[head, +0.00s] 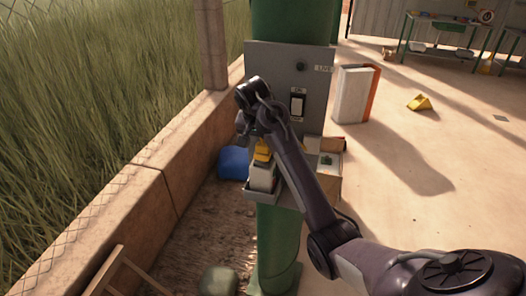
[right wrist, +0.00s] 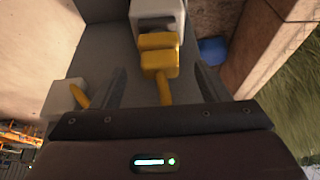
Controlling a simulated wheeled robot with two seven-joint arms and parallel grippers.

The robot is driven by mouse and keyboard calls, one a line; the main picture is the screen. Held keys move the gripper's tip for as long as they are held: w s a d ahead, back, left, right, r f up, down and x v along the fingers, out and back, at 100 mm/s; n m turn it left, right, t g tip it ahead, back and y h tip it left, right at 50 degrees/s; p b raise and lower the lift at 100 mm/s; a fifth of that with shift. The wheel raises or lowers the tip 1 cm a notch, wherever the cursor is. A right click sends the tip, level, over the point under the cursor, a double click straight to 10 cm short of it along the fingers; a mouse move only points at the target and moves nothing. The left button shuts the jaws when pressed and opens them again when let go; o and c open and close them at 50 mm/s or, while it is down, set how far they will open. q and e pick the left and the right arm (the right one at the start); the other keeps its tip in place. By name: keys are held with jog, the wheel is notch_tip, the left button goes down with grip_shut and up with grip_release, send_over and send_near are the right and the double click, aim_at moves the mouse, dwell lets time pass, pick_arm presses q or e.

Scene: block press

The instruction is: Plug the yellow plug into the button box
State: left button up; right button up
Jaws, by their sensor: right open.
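The yellow plug (head: 262,152) is at the top of a pale grey block, probably the button box (head: 262,178), on the ledge of the green column. In the right wrist view the yellow plug (right wrist: 160,56) lies against the pale box (right wrist: 157,11), with a yellow cable (right wrist: 165,90) running towards me. I cannot tell whether the plug is seated. My right gripper (right wrist: 160,78) is open, its two fingers on either side of the plug and cable, with gaps visible. In the head view my wrist partly hides the plug. My left gripper is not in view.
A grey panel (head: 318,85) with a switch (head: 297,103) stands behind the ledge. In the wrist view a second pale block (right wrist: 62,100) with a yellow part is beside the left finger. A low wall (head: 150,165) runs along the left. Open floor (head: 430,165) is at right.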

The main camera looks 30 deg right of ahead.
jog(key=shift+b+v, duration=0.4)
jog(key=shift+v, duration=1.35)
jog(key=shift+f, duration=0.1)
